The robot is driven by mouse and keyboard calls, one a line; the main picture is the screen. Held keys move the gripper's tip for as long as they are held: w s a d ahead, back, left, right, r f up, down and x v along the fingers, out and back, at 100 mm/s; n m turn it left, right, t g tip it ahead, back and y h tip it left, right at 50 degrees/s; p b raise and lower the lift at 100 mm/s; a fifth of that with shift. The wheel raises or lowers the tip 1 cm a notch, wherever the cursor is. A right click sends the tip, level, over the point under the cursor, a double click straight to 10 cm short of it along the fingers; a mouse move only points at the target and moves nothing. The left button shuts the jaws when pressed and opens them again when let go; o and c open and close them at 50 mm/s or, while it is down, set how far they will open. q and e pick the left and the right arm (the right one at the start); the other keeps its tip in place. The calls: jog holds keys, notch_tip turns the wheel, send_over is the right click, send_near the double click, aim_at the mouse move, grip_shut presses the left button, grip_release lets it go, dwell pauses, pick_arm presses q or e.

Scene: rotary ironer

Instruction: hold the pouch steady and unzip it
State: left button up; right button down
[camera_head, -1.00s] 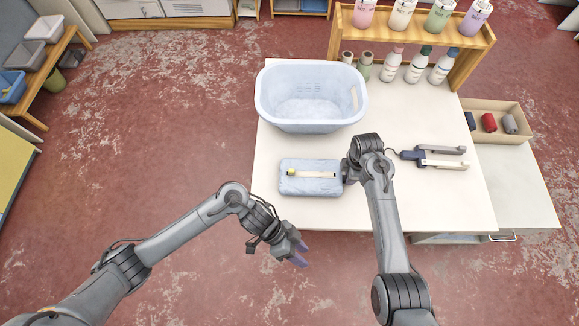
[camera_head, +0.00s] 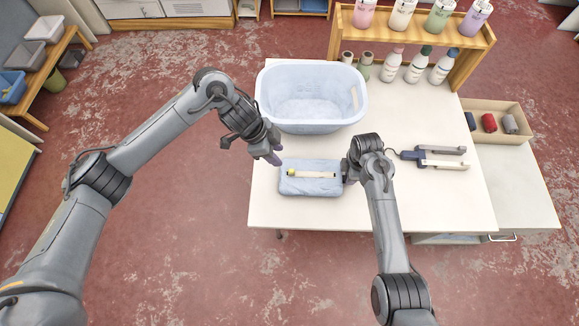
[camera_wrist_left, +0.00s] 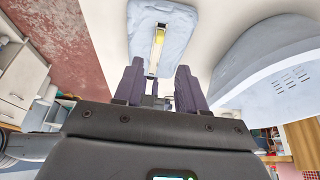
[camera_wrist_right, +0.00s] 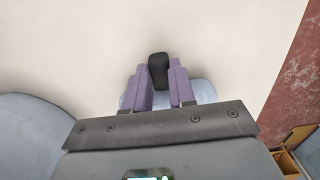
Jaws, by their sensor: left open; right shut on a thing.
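The pouch (camera_head: 312,186) is a light blue, soft-looking block lying flat on the white table. A pale zip strip (camera_head: 315,174) runs along its top, with a yellow pull (camera_head: 291,172) at the left end. My left gripper (camera_head: 275,158) is open and empty, above and just left of the pouch's far left corner. In the left wrist view the pouch (camera_wrist_left: 180,25) lies beyond the open fingers (camera_wrist_left: 160,75). My right gripper is at the pouch's right end, mostly hidden by its arm; in the right wrist view its fingers (camera_wrist_right: 160,76) are shut on a black tab (camera_wrist_right: 158,70).
A light blue basket (camera_head: 310,125) stands close behind the pouch on the table (camera_head: 440,200). A forked grey tool (camera_head: 435,156) lies to the right. A wooden rack (camera_head: 400,30) with bottles is at the back. The table's front strip is clear.

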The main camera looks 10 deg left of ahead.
aim_at(291, 170)
pick_arm(q)
jog(key=x, duration=1)
jog(key=shift+d+f, duration=0.15)
jog(key=shift+f, duration=0.2)
grip_shut()
